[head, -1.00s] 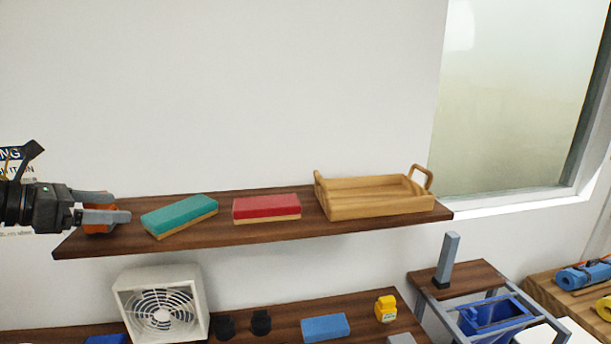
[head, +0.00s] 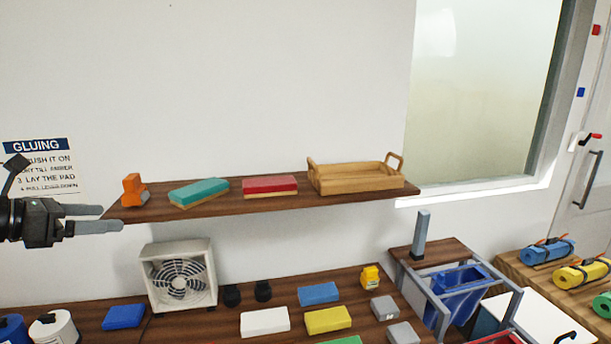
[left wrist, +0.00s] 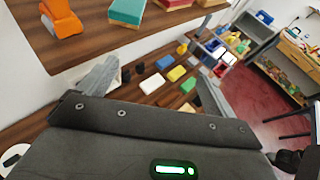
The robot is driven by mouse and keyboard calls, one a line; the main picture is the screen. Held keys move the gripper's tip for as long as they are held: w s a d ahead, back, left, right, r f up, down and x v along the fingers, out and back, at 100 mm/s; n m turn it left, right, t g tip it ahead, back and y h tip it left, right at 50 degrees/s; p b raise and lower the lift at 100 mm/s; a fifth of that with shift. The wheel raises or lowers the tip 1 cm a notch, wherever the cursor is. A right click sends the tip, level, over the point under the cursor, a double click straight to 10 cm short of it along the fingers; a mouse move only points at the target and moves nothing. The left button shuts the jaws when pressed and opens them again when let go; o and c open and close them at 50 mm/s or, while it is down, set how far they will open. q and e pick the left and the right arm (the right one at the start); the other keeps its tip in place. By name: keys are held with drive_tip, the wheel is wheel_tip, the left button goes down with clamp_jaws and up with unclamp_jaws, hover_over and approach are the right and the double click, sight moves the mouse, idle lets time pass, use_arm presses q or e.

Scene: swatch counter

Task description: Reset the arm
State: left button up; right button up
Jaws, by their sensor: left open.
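My left gripper (head: 98,219) is open and empty at the left of the head view, just in front of the left end of the wall shelf (head: 236,203). An orange object (head: 134,190) stands on that end of the shelf, apart from the fingers. In the left wrist view the two grey fingers (left wrist: 150,92) are spread with nothing between them, and the orange object (left wrist: 60,18) is at the upper left. A teal block (head: 199,192) and a red block (head: 269,186) lie on the shelf to its right. My right gripper is not in view.
A wooden tray (head: 355,178) with handles sits at the shelf's right end. Below, the counter (head: 190,324) holds a white fan (head: 178,277), a yellow object (head: 370,277) and several coloured blocks. A blue bin (head: 456,290) in a grey frame stands at the right.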

use_arm(q)
drive_tip(key=w+d+f+n+t, duration=0.1)
drive_tip(key=w+d+f+n, duration=0.2)
drive_tip(key=d+f+n, duration=0.45)
drive_tip(key=w+d+f+n+t, duration=0.15)
drive_tip(key=d+f+n, duration=0.25)
drive_tip(key=f, duration=0.7)
drive_tip(key=s+d+f+n+y, duration=0.2)
drive_tip(key=s+f+n+y, duration=0.15)
drive_tip(key=f+n, duration=0.65)
drive_tip(key=s+f+n+g+y, duration=0.25)
drive_tip(key=s+f+n, duration=0.35)
drive_tip(key=s, duration=0.3)
drive_tip(key=s+d+f+n+g+y, duration=0.1)
drive_tip(key=s+f+n+g, duration=0.3)
drive_tip(key=s+f+n, duration=0.4)
drive_tip(key=s+f+n+g+y, duration=0.1)
drive_tip(key=s+f+n+g, duration=0.3)
drive_tip(key=s, duration=0.7)
wheel_tip(320, 180, down, 28)
drive_tip(key=s+b, duration=0.1)
drive_tip(key=b, duration=0.1)
drive_tip(key=s+a+f+g+b, duration=0.2)
drive_tip(key=s+a+f, duration=0.1)
drive_tip(key=s+f, duration=1.4)
drive_tip(key=shift+f, duration=0.65)
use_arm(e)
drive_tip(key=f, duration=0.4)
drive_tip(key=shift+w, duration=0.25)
